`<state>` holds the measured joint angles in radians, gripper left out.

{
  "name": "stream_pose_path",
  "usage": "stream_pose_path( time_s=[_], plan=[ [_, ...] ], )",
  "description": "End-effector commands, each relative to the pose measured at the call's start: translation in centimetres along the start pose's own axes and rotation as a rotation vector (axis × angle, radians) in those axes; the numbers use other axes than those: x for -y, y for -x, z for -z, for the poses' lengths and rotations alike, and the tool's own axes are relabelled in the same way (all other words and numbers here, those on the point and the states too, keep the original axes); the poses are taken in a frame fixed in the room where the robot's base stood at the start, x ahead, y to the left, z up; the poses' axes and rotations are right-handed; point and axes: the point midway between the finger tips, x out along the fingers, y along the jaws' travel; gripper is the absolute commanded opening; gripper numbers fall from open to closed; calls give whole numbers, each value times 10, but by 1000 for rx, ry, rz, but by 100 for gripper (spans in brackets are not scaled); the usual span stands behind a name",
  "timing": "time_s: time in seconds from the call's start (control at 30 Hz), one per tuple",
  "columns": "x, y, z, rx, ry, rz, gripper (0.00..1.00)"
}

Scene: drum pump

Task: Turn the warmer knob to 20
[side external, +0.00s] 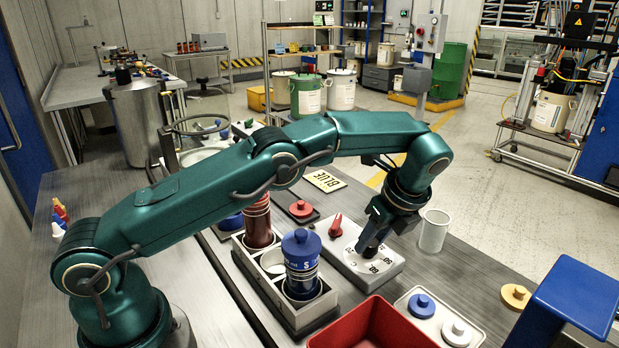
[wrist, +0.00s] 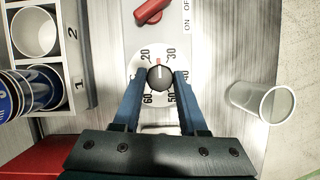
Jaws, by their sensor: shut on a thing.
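The warmer knob (wrist: 160,77) is a round dark knob with a pale line on top, in the middle of a white numbered dial (wrist: 136,72) in the wrist view. A small red mark sits just above the knob, between 20 and 30. I cannot tell whether this mark turns with the knob. Readable numbers include 20 at upper left, 30 at upper right, 50 and 60 below. My gripper (wrist: 161,78) has a blue finger on each side of the knob and is shut on it. In the side view, my gripper (side external: 370,248) reaches down onto the warmer panel (side external: 347,262) and mostly hides the knob.
A red on/off switch (side external: 335,226) sits on the same panel. A white cup (side external: 433,232) stands right of my gripper. A rack (side external: 300,318) with a blue-lidded bottle (side external: 301,262) is at left. A red bin (side external: 372,325) and a blue block (side external: 570,295) are in front.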

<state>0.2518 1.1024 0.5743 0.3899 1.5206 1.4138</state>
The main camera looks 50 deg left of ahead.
Motion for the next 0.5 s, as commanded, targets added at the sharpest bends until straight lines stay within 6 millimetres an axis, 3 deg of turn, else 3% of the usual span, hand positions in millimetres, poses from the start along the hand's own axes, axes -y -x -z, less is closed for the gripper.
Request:
stream_pose_path(
  time_s=[0.03, 0.07, 0.13, 0.5],
  plan=[
    [0, 1, -1, 1, 1, -1, 0],
    [0, 1, -1, 1, 1, -1, 46],
    [0, 1, -1, 1, 1, -1, 72],
    [0, 2, -1, 0, 0, 1, 72]
  ],
)
